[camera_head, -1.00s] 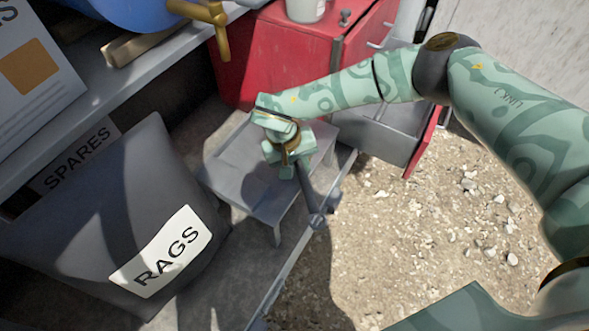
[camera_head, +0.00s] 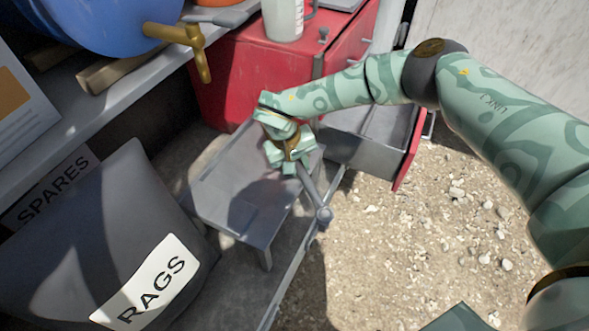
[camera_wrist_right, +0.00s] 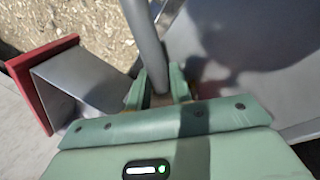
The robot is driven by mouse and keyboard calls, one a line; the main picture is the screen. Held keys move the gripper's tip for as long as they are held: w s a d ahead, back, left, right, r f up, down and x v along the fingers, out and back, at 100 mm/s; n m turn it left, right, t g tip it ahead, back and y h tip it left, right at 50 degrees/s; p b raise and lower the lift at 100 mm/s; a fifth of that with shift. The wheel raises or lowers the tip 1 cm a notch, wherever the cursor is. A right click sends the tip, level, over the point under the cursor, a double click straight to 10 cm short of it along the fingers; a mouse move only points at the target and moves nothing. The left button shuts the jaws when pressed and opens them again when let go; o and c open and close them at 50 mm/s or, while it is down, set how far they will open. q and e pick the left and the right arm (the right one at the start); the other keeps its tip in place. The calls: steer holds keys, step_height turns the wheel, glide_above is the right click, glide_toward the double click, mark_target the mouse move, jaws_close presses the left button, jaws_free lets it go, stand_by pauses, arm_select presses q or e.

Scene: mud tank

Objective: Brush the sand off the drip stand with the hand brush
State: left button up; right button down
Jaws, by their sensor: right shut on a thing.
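The drip stand (camera_head: 222,197) is a low grey metal stand with a flat top and short legs, on the grey lower shelf. My right gripper (camera_head: 290,162) is over its right-hand part, shut on a slim grey handle with a rounded end (camera_head: 323,214), which I take as the hand brush. In the right wrist view the handle (camera_wrist_right: 146,45) runs up from between the fingers (camera_wrist_right: 159,92). The brush's bristles are hidden, and I cannot tell if they touch the stand. Faint pale specks show on the stand's top (camera_wrist_right: 240,60); I cannot make out clear sand. My left gripper is not in view.
A dark bin labelled RAGS (camera_head: 95,225) stands left of the stand. A red cabinet (camera_head: 240,85) with an open grey drawer (camera_head: 365,150) stands behind, bearing a pale mug (camera_head: 283,20). A blue barrel with a brass tap (camera_head: 195,45) is at upper left. Gravel (camera_head: 440,240) lies open at right.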

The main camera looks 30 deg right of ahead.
mark_target(284, 206)
steer(key=shift+s+a+r+p, duration=0.15)
steer(key=shift+a+r+p, duration=0.05)
steer(key=shift+p, duration=0.2)
steer(key=shift+s+a+r+p, duration=0.1)
steer(key=shift+s+a+p, duration=0.4)
steer(key=shift+a, duration=0.2)
steer(key=shift+s+a, duration=0.4)
steer(key=shift+a, duration=0.05)
steer(key=shift+s+a+p, duration=0.6)
steer(key=shift+s+a, duration=0.15)
steer(key=shift+a, duration=0.25)
steer(key=shift+s+a+f, duration=0.3)
steer(key=shift+s+a, duration=0.05)
steer(key=shift+a, duration=0.1)
steer(key=shift+s+a+p, duration=0.55)
steer(key=shift+s+a, duration=0.25)
steer(key=shift+a, duration=0.1)
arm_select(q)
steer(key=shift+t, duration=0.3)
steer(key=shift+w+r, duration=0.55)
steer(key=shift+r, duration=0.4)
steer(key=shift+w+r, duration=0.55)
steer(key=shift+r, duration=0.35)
arm_select(e)
steer(key=shift+s+a+f, duration=0.2)
steer(key=shift+s+a, duration=0.15)
